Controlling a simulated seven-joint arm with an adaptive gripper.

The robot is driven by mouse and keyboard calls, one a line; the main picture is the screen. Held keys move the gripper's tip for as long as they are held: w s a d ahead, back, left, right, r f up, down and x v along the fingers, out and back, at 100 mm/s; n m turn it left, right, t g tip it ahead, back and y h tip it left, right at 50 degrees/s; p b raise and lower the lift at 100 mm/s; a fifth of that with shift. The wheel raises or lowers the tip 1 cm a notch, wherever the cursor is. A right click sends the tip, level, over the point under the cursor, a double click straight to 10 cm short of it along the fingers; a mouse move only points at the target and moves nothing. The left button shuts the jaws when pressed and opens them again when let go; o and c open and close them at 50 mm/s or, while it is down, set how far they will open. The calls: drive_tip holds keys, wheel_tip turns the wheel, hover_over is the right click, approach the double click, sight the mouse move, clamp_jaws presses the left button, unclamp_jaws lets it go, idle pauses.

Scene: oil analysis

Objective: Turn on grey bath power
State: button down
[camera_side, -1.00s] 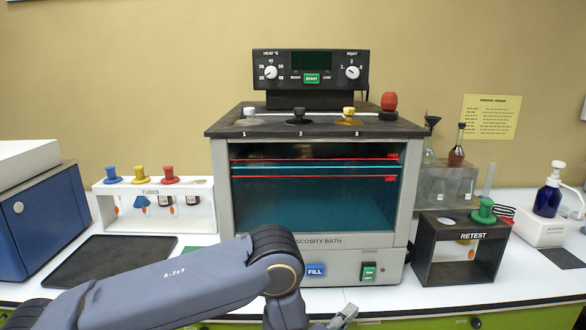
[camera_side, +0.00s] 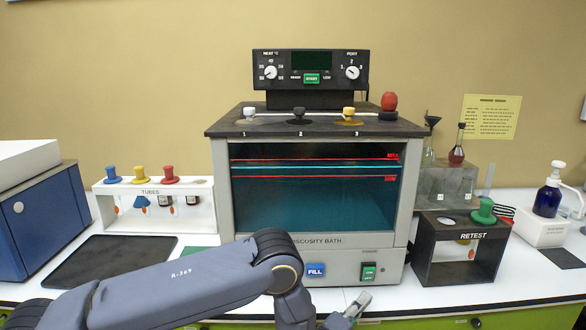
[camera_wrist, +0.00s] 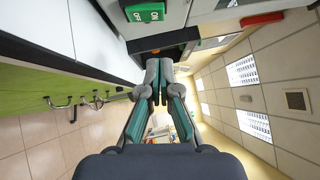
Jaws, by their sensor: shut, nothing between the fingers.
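The grey viscosity bath (camera_side: 229,235) stands in the middle of the bench in the side view. Its power switch (camera_side: 368,271) is a green rocker at the lower right of the front panel, to the right of the blue FILL button (camera_side: 316,270). In the wrist view the green switch (camera_wrist: 145,12) shows at the top, with ON and OFF lettering. My gripper (camera_side: 362,298) is below and slightly left of the switch, apart from it. In the wrist view my gripper (camera_wrist: 157,65) has its fingertips together with nothing between them.
A black RETEST stand (camera_side: 426,262) is right of the bath. A white tube rack (camera_side: 150,225) and a dark tray (camera_side: 110,258) are on the left. The control box (camera_side: 311,64) with a green START button sits above the bath. The bench front edge is near my gripper.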

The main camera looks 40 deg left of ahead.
sight(371, 271)
drive_tip(key=w, duration=0.1)
drive_tip(key=w+a, duration=0.1)
drive_tip(key=w, duration=0.1)
drive_tip(key=w+a+r, duration=0.1)
drive_tip(key=w, duration=0.1)
drive_tip(key=shift+w, duration=0.1)
drive_tip(key=shift+w+a+r, duration=0.1)
drive_tip(key=shift+w+a, duration=0.25)
drive_tip(key=shift+w, duration=0.05)
drive_tip(key=shift+w+a+r+n+g, duration=0.2)
drive_tip(key=shift+a+r+n+g, duration=0.05)
drive_tip(key=shift+n+g, duration=0.05)
drive_tip(key=shift+f, duration=0.1)
